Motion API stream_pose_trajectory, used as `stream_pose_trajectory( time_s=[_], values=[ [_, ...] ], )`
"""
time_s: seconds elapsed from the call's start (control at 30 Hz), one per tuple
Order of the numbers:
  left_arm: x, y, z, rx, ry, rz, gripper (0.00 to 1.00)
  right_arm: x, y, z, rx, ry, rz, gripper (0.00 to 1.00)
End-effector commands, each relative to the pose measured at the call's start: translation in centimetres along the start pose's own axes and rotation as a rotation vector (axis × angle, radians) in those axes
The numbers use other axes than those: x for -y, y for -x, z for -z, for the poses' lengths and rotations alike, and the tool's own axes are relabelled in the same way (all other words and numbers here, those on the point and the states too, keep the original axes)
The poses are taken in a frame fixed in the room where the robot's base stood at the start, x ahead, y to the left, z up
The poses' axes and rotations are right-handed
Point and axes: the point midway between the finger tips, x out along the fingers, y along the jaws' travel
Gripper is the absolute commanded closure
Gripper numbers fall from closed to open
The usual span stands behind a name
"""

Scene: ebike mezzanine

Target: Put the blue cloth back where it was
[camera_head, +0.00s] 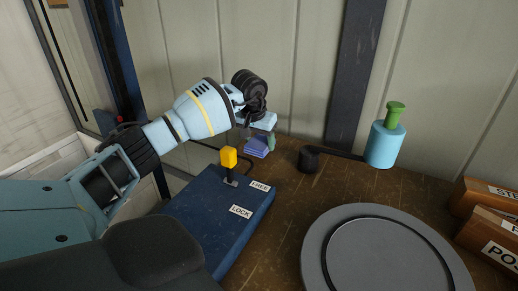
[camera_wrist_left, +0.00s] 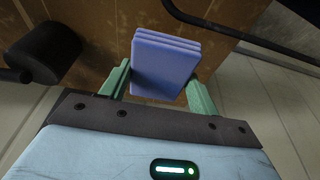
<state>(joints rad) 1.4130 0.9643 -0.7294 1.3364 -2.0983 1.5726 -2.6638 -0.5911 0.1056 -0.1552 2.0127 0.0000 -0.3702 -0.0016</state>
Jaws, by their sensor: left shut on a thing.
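The blue cloth (camera_wrist_left: 163,65) is a folded, layered block, and in the left wrist view it sits between the two green fingers of my left gripper (camera_wrist_left: 160,88). In the head view the same cloth (camera_head: 257,147) is a small blue-violet stack low over the wooden bench, near the wall. My left gripper (camera_head: 262,134) is above it, pointing down and shut on it. I cannot tell whether the cloth touches the bench. My right gripper is not in view.
A blue box (camera_head: 210,225) with a yellow-knobbed lever and FREE and LOCK labels stands left of the cloth. A black knob (camera_head: 309,159) and a light-blue cylinder with green top (camera_head: 384,146) are to the right. A grey turntable (camera_head: 385,255) fills the front. Labelled wooden blocks (camera_head: 492,235) stand far right.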

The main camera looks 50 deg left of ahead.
Motion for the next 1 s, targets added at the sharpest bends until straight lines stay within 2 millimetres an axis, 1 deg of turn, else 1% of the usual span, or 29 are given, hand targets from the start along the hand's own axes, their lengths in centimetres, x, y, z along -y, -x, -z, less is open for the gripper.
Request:
stream_pose_trajectory(
  time_s=[0.1,0.23,0.5,0.63,0.67,0.8,1.0],
  values=[
    [0.0,-1.6,-0.5,0.005,0.0,0.0,0.6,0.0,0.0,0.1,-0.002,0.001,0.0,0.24],
    [0.0,-3.0,-0.9,0.003,0.0,0.0,0.6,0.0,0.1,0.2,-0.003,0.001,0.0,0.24],
    [0.0,-3.1,-0.9,0.001,-0.001,0.0,0.6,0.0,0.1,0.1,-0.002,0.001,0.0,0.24],
    [0.0,-3.5,-1.0,0.002,0.0,0.0,0.6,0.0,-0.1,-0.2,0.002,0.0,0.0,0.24],
    [0.0,-3.4,-1.0,0.002,0.0,0.0,0.36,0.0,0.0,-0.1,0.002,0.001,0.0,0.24],
    [0.0,-3.4,-1.0,0.002,0.0,0.0,0.18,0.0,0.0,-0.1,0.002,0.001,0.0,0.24],
    [0.0,-3.4,-1.0,0.002,0.0,0.0,0.17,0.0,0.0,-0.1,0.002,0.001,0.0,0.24]
  ],
)
